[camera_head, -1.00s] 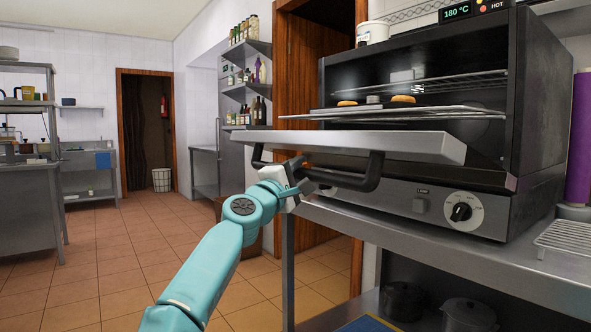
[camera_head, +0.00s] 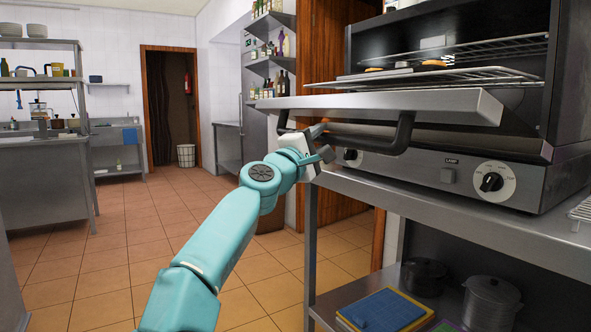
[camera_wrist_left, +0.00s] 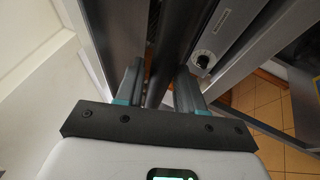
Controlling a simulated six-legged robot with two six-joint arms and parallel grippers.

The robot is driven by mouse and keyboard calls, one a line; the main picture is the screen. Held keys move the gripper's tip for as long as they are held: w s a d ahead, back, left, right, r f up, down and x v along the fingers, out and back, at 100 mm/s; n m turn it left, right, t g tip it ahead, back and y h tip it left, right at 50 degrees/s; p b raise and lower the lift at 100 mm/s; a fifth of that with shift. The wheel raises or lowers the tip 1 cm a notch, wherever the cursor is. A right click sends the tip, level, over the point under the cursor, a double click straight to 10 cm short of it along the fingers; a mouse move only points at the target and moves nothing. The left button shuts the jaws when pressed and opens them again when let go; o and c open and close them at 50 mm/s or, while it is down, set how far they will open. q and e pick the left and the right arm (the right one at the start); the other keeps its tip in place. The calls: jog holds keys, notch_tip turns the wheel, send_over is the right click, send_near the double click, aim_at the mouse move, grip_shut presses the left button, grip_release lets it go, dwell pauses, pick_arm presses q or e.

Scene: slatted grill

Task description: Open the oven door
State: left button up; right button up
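The oven (camera_head: 440,168) stands on a steel counter. Its door (camera_head: 440,101) is folded down, roughly level, with its edge towards me, and the cavity shows above it. The door's black handle (camera_head: 401,134) hangs below this edge. My left gripper (camera_head: 323,146) is at the left part of the handle. In the left wrist view the dark handle bar (camera_wrist_left: 160,55) runs between the two fingers (camera_wrist_left: 158,88), with little gap on either side. Fingertip contact is partly hidden. My right gripper is not in view.
Wire racks (camera_head: 465,78) with some food are inside the oven. A dial (camera_head: 492,181) is on its front panel. Pots (camera_head: 490,301) and a blue board (camera_head: 383,310) are on the lower shelf. Open tiled floor (camera_head: 130,230) lies to the left.

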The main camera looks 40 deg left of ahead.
pick_arm(q)
jog(key=b+v, duration=0.2)
jog(key=v, duration=0.2)
jog(key=shift+f, duration=0.25)
jog(key=shift+s+r, duration=0.1)
jog(key=shift+s, duration=0.2)
jog(key=v, duration=0.9)
jog(key=shift+s, duration=0.3)
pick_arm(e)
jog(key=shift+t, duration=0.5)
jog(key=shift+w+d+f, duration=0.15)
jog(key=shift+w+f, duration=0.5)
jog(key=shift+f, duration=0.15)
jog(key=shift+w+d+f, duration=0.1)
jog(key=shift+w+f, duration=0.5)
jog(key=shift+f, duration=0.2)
